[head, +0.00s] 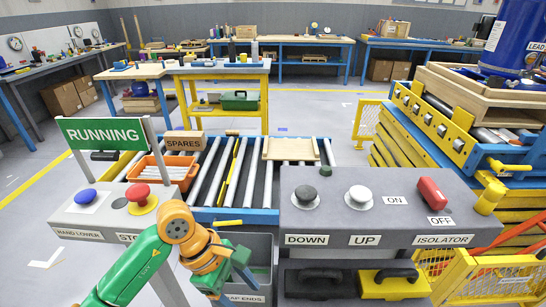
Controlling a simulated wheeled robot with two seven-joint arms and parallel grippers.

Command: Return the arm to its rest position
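My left arm, green and orange, comes in from the bottom edge left of centre and bends over at its wrist. My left gripper (234,279) points down and away to the right, in front of the grey bin below the roller conveyor. Its fingertips are small and partly hidden by the wrist, so I cannot tell whether it is open or shut. I see nothing clearly held in it. My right gripper is not in view.
Left console (88,217) has a blue button and a red stop button (141,199), close to my arm. Right console (372,209) has black and white buttons and a red isolator (432,192). Behind are the roller conveyor (250,172), an orange crate (150,172) and a yellow stand.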

